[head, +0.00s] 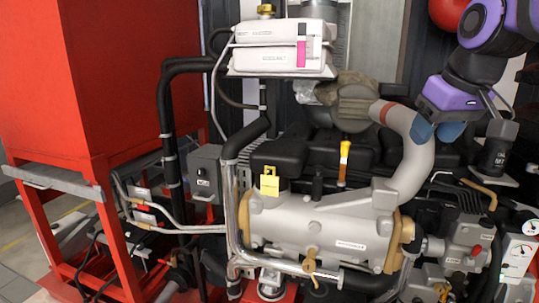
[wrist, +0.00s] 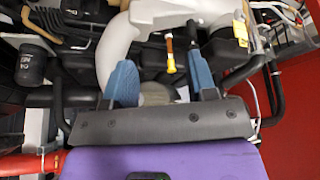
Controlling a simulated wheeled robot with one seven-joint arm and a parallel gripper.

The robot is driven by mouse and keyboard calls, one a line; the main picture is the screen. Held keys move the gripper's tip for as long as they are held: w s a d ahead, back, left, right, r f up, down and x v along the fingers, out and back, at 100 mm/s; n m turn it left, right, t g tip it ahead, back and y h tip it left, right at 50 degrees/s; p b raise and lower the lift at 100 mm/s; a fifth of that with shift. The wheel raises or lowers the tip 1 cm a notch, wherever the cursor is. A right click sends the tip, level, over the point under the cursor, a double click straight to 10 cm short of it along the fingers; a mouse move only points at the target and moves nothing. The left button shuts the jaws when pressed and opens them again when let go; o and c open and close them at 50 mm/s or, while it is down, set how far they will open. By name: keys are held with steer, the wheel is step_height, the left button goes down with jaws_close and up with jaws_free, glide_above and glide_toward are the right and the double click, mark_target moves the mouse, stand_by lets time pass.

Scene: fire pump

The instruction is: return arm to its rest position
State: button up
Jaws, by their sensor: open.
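My arm, purple and black, comes in at the upper right of the head view. My gripper (head: 436,131) has blue fingers and points down beside the large grey curved pipe (head: 412,150). In the wrist view my gripper (wrist: 163,82) has its two blue fingers spread wide apart with nothing held between them. An orange-and-yellow handle (wrist: 170,55) shows beyond the gap between the fingers. In the head view this handle (head: 344,160) stands upright on the engine, left of my gripper and apart from it.
The engine's grey cylinder (head: 318,228) fills the middle, with a yellow tag (head: 269,182) on it. A black filter (head: 497,148) stands right of my gripper. A red tank (head: 110,80) is at the left, and gauges (head: 519,253) are at the lower right. Pipes crowd the area.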

steer(key=s+d+f+m, duration=0.1)
steer(key=s+f, duration=0.2)
steer(key=s, duration=0.5)
steer(key=s+f+m, duration=0.1)
steer(key=s+f, duration=0.3)
steer(key=s, duration=0.3)
steer(key=shift+s+d+h, duration=0.3)
steer(key=shift+s+d, duration=0.05)
steer(key=shift+s, duration=0.05)
